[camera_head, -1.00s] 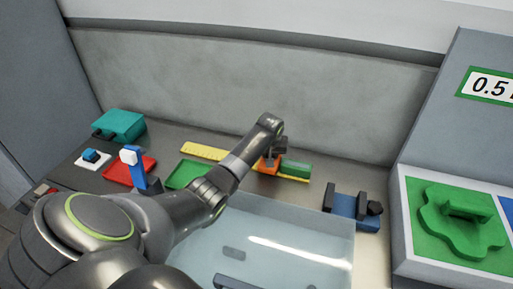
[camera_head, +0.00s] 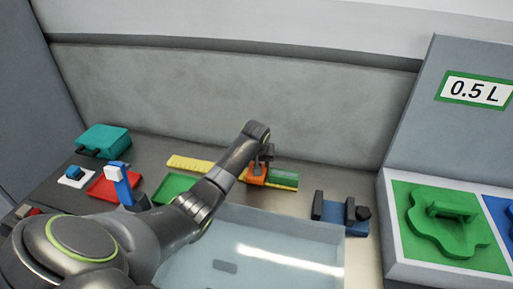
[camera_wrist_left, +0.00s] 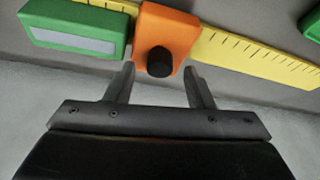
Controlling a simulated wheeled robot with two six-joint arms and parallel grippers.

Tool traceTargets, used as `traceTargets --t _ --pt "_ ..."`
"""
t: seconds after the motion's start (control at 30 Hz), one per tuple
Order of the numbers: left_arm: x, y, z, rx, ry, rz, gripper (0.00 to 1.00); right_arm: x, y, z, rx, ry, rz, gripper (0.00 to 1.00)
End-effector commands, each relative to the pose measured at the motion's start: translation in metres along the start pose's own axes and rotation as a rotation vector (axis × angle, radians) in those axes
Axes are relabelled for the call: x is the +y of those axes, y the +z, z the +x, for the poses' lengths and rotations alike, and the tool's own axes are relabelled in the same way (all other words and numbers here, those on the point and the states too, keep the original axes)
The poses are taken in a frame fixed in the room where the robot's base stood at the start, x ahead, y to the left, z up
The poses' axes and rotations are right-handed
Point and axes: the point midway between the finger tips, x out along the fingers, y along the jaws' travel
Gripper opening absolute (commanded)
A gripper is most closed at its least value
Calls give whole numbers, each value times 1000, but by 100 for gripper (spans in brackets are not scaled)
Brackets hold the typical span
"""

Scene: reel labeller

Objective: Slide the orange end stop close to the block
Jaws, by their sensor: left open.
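The orange end stop (camera_head: 256,175) sits on the yellow ruler (camera_head: 190,163), and its black knob (camera_wrist_left: 161,62) faces my gripper in the wrist view. The green block (camera_head: 284,180) lies on the ruler right beside the stop, on its right in the head view. In the left wrist view the block (camera_wrist_left: 75,32) is left of the stop (camera_wrist_left: 168,28). Only a sliver separates them; contact cannot be told. My left gripper (camera_wrist_left: 160,88) is open and empty, its fingertips either side of the knob's line, just short of the stop. My right gripper is not in view.
A clear tray (camera_head: 225,220) lies in front of the ruler. A blue fixture (camera_head: 335,212) stands to its right, beside a panel with a green shape (camera_head: 445,222). Green (camera_head: 172,188) and red (camera_head: 100,186) trays and a teal box (camera_head: 104,140) are at left.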

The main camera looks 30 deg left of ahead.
Motion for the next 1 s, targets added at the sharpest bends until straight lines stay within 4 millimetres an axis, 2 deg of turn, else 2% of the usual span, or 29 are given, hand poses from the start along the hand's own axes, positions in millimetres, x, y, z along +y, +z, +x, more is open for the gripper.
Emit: traceTargets --t 0.27,0.7,0.83,1.0 --pt "0 0 -45 5 1 1 49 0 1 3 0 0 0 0" --pt "0 0 -132 5 1 0 49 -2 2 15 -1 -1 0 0" --pt "0 0 -150 4 1 1 49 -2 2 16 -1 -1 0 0" --pt "0 0 -159 1 0 0 49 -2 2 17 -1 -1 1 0"
